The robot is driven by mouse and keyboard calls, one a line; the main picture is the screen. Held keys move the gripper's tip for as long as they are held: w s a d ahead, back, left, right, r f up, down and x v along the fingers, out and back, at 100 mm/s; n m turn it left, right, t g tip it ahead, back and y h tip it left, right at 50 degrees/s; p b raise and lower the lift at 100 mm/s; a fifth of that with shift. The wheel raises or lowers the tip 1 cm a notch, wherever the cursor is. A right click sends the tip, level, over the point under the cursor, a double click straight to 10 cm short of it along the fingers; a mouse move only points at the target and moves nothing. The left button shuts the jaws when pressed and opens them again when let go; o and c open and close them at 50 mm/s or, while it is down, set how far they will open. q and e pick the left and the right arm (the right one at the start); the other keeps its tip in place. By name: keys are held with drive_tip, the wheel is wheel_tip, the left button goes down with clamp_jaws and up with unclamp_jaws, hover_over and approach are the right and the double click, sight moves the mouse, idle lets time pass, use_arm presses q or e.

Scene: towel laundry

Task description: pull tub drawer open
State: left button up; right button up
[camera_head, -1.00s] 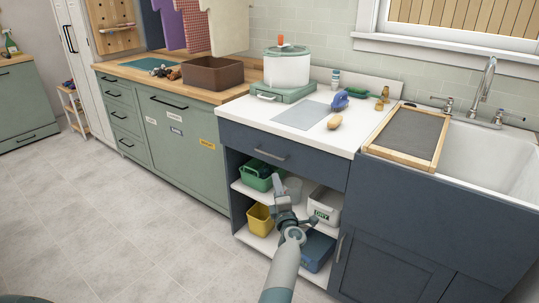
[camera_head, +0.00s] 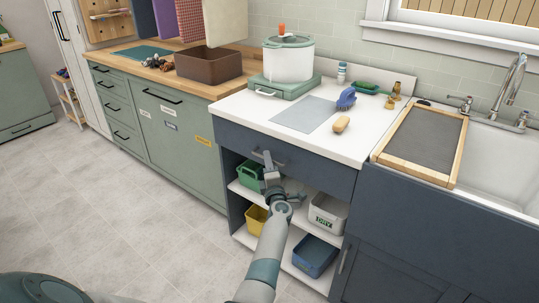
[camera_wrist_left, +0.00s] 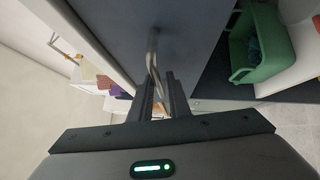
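The dark blue drawer (camera_head: 310,172) sits shut under the white countertop, above the open shelves. Its metal bar handle (camera_wrist_left: 153,48) shows in the wrist view, running down between my fingers. My left gripper (camera_head: 267,163) is at the drawer front, over the handle, and hides part of it in the head view. In the wrist view the left gripper's two dark fingers (camera_wrist_left: 160,80) stand apart, one on each side of the handle, with a gap visible. My right gripper is not in view.
Below the drawer, shelves hold a green tub (camera_head: 250,174), a yellow bin (camera_head: 256,217), a white labelled tub (camera_head: 328,213) and a blue tub (camera_head: 314,257). The floor in front is clear.

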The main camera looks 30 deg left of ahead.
use_arm(q)
drive_tip(key=shift+w+a+r, duration=0.1)
drive_tip(key=shift+w+a, duration=0.2)
drive_tip(key=c, duration=0.3)
clamp_jaws()
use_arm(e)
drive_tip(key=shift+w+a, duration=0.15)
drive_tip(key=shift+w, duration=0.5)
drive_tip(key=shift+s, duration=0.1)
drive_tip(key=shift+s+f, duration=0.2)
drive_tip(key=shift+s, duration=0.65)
